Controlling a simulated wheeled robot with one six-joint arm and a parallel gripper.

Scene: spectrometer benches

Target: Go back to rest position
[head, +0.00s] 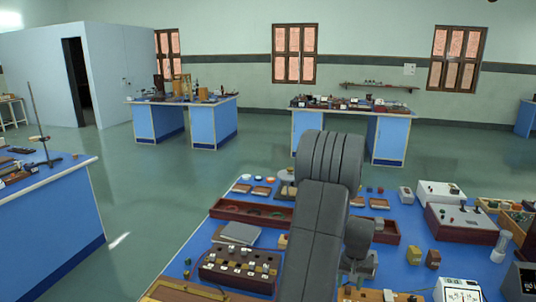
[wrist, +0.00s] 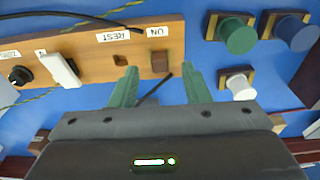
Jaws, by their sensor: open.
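My gripper (wrist: 158,78) is open in the wrist view, its two green fingers apart with nothing held between them. The fingertips are over or beside the near edge of a wooden board (wrist: 100,48); contact cannot be told. The board bears an upside-down "REST" label (wrist: 112,36) and a second, partly readable label (wrist: 160,32). A small brown block (wrist: 160,62) on the board lies between and just beyond the fingertips. A dark square (wrist: 121,61) lies beside the left finger. In the head view my arm covers part of the bench, and the fingertips cannot be made out.
A white lever (wrist: 62,70) and a black knob (wrist: 20,75) are on the board. Green (wrist: 237,36), blue (wrist: 297,32) and white (wrist: 238,85) spools stand to the right. A black cable (wrist: 75,26) crosses the board. The blue bench (head: 190,255) is crowded; open floor (head: 150,205) lies left.

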